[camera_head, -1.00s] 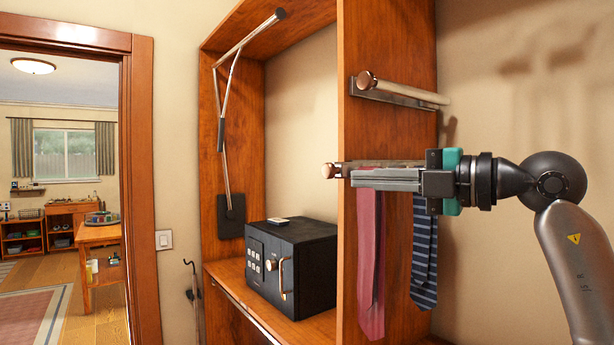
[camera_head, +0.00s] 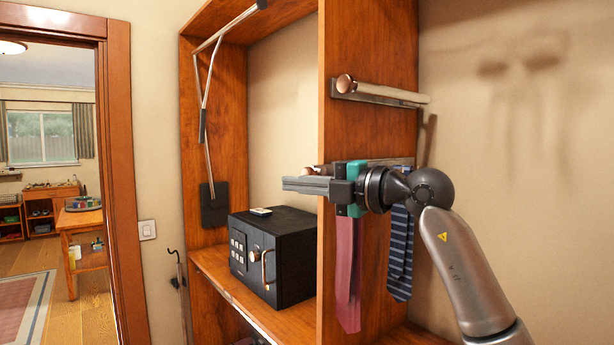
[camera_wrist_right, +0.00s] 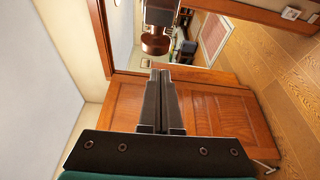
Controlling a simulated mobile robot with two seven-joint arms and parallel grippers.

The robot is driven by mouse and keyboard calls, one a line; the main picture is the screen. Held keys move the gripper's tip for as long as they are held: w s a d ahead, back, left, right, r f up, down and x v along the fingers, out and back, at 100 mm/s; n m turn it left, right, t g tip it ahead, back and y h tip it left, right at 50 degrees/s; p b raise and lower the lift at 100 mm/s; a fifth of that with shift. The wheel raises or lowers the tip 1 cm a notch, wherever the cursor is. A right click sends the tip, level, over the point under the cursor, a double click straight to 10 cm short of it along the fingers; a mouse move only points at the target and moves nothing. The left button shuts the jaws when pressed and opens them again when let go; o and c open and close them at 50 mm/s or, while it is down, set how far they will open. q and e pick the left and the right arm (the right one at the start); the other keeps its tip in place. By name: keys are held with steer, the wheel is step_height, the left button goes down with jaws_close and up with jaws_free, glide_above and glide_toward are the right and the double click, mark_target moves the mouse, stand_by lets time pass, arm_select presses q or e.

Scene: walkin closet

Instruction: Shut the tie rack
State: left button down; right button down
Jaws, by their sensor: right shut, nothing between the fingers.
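The tie rack is a metal rail (camera_head: 395,161) on the right face of a wooden panel. A pink tie (camera_head: 347,270) and a dark blue striped tie (camera_head: 400,255) hang from it. Its copper end knob (camera_head: 309,170) is mostly hidden behind my right gripper (camera_head: 285,184) in the head view. The gripper is shut and empty, its fingertips left of the panel's front edge. In the right wrist view, the shut fingers (camera_wrist_right: 160,74) point toward a copper knob (camera_wrist_right: 155,45) on a grey end; I cannot tell whether they touch. My left gripper is out of view.
A second rail (camera_head: 385,95) with a copper knob is above on the same panel (camera_head: 365,45). A black safe (camera_head: 272,258) stands on the shelf to the left. A folding metal arm (camera_head: 206,120) is at the back left. A doorway opens at far left.

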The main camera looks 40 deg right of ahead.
steer(key=shift+d, duration=1.25)
steer(key=shift+d, duration=0.2)
steer(key=d, duration=0.4)
steer(key=shift+w+p, duration=0.1)
steer(key=shift+p, duration=0.2)
